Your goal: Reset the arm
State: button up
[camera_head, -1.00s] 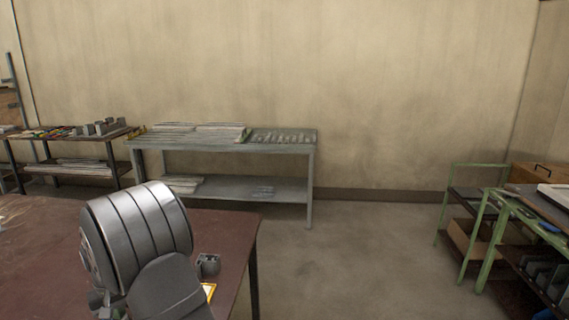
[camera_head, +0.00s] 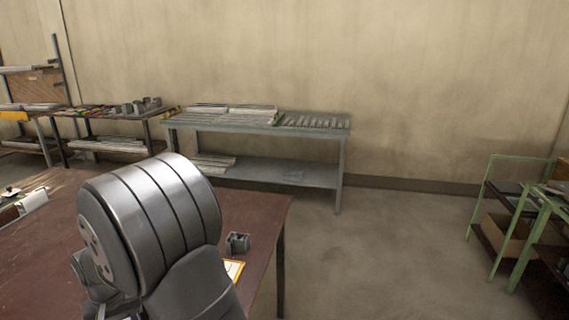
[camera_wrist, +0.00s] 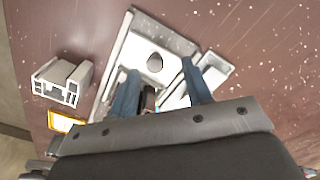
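My arm fills the lower left of the head view as a grey metal joint; my gripper is not visible there. In the wrist view my gripper (camera_wrist: 159,66) shows two blue fingers standing well apart over the red-brown table (camera_wrist: 255,65). It looks open. Beyond and below the fingertips lies a pale tray-like fixture (camera_wrist: 128,52) with a dark oval spot (camera_wrist: 155,62). A pale bar-shaped piece (camera_wrist: 214,70) lies beside the right finger. My gripper body hides the near part of the fixture.
A grey profile block (camera_wrist: 62,78) and a yellow-edged item (camera_wrist: 66,121) sit left of the fixture. In the head view the block (camera_head: 238,243) is near the table's right edge. A grey bench (camera_head: 260,123) and a green rack (camera_head: 520,215) stand beyond open floor (camera_head: 400,240).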

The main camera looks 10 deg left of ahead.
notch_tip(320, 180, up, 16)
jog(key=w+m, duration=0.2)
jog(key=m, duration=0.2)
jog(key=shift+w, duration=0.3)
jog(key=shift+a, duration=0.1)
